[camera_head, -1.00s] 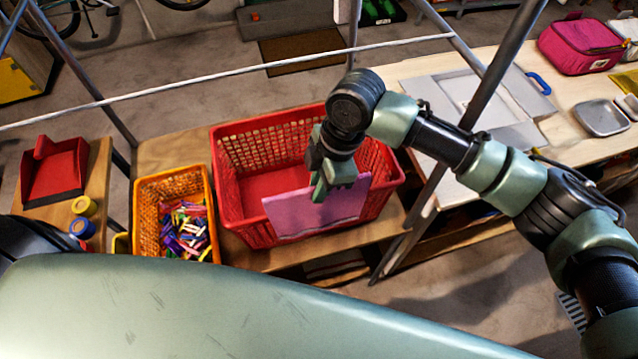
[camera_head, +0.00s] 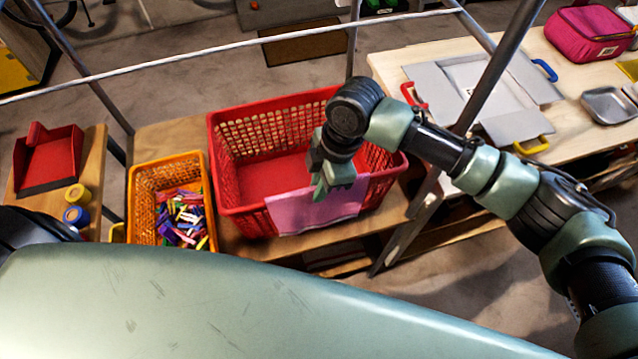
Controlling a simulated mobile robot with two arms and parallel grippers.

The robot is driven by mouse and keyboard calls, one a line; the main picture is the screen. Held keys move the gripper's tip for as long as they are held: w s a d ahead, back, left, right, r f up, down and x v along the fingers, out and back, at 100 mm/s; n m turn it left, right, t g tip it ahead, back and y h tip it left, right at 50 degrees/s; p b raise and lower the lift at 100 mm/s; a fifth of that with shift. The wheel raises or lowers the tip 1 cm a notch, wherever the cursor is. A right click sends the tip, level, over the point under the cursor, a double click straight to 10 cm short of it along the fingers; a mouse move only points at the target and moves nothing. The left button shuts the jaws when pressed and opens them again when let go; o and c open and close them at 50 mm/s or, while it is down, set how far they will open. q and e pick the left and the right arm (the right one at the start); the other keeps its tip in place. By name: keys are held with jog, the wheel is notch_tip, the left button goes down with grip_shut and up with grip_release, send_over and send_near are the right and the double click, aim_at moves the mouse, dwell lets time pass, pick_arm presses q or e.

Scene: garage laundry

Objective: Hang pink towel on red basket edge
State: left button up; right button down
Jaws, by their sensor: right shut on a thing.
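The red basket (camera_head: 225,180) is a perforated plastic basket on a low wooden bench. The pink towel (camera_head: 290,212) lies against the near side of the basket, at its near rim, and covers part of the outer wall there. My right gripper (camera_head: 328,186) points down at the towel's upper edge, over the near rim, and is shut on the towel. Whether the towel also hangs inside the basket is hidden by the gripper. My left gripper is not in view; only a dark part of my arm shows at the left edge.
An orange basket (camera_head: 143,215) of colourful clothespins stands left of the red basket. A white line (camera_head: 200,52) and metal poles (camera_head: 500,70) cross the space behind and beside my right arm. A red tray (camera_head: 48,165) is at far left, a pink bag (camera_head: 585,35) at far right.

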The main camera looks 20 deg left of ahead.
jog(key=c, duration=1.4)
grip_release()
jog(key=shift+o, duration=0.2)
